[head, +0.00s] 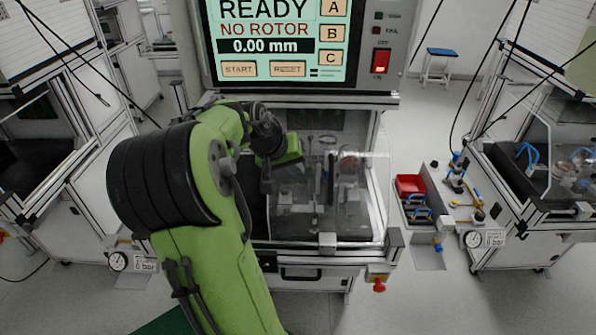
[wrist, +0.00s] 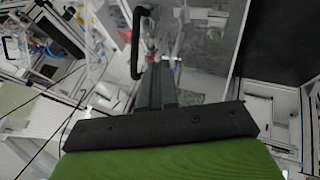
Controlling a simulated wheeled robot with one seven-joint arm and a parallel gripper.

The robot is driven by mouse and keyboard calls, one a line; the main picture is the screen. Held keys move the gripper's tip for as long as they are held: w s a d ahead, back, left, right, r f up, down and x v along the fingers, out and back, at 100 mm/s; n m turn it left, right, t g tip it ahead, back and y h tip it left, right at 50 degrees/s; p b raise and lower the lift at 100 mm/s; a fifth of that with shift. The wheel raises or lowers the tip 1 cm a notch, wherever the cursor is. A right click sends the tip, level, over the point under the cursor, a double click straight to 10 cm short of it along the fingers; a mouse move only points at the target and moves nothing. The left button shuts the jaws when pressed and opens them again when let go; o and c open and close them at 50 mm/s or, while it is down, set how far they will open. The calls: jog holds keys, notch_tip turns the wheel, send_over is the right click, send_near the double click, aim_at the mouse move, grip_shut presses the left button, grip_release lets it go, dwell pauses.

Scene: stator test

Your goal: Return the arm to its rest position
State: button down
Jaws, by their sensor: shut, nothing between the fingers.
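My green arm rises from the bottom of the head view and bends toward the test machine (head: 326,245). The end of the arm is at the machine's front, by its clear cover (head: 360,200); the head view does not show the fingertips clearly. In the wrist view my gripper (wrist: 156,72) points away from the camera, its dark fingers together with nothing between them. A black handle (wrist: 138,40) shows beside the fingertips in the wrist view; I cannot tell whether they touch it.
The machine's screen (head: 278,40) reads READY, NO ROTOR, 0.00 mm. A red switch (head: 381,61) is right of it. A red bin (head: 410,185) stands on a side shelf at the right. Other machines stand left and right, with pale floor between.

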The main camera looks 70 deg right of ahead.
jog(key=v, duration=0.3)
jog(key=shift+w, duration=0.1)
jog(key=shift+d+f, duration=0.1)
